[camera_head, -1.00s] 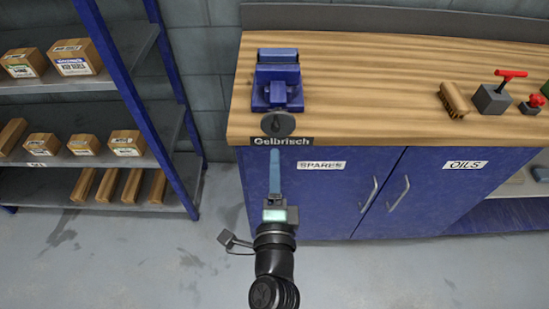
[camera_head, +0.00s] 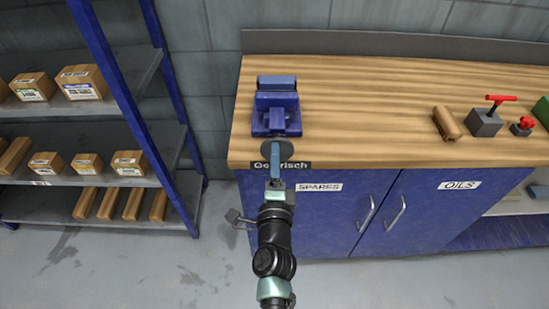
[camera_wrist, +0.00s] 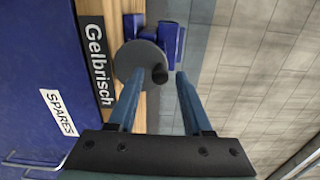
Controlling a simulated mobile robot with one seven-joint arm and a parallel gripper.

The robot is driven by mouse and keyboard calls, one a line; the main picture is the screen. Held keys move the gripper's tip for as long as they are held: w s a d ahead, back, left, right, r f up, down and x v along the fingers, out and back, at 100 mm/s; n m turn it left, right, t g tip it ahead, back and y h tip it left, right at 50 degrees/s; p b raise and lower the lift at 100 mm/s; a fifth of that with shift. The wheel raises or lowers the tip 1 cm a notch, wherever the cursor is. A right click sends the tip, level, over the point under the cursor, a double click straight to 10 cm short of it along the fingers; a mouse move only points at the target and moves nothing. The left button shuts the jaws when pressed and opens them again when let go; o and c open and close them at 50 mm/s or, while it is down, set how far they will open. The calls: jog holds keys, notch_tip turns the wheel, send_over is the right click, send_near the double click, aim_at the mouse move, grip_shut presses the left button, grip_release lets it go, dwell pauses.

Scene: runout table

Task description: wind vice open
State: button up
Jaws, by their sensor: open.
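The blue vice (camera_head: 276,108) stands on the wooden bench near its left front edge; it also shows in the wrist view (camera_wrist: 170,40). Its round grey handwheel (camera_head: 277,150) faces me at the bench's front edge. In the wrist view the handwheel (camera_wrist: 136,62) has a dark knob (camera_wrist: 159,73) on its rim. My gripper (camera_head: 275,160) is in front of the handwheel. In the wrist view its two blue fingers (camera_wrist: 153,85) are open, reaching toward the wheel with the knob between their lines. I cannot tell whether they touch it. The fingers partly hide the wheel.
The wooden bench (camera_head: 370,100) has a "Gelbrisch" label (camera_head: 296,165) on its front edge and blue cupboard doors (camera_head: 320,220) below. A shelf rack (camera_head: 160,120) with boxes stands left.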

jog(key=m, duration=1.2)
grip_shut()
jog(key=n, duration=0.3)
jog(key=shift+a+f, duration=0.1)
jog(key=shift+a, duration=0.3)
jog(key=n, duration=0.3)
jog(key=shift+a+f+n, duration=0.3)
jog(key=shift+a, duration=0.05)
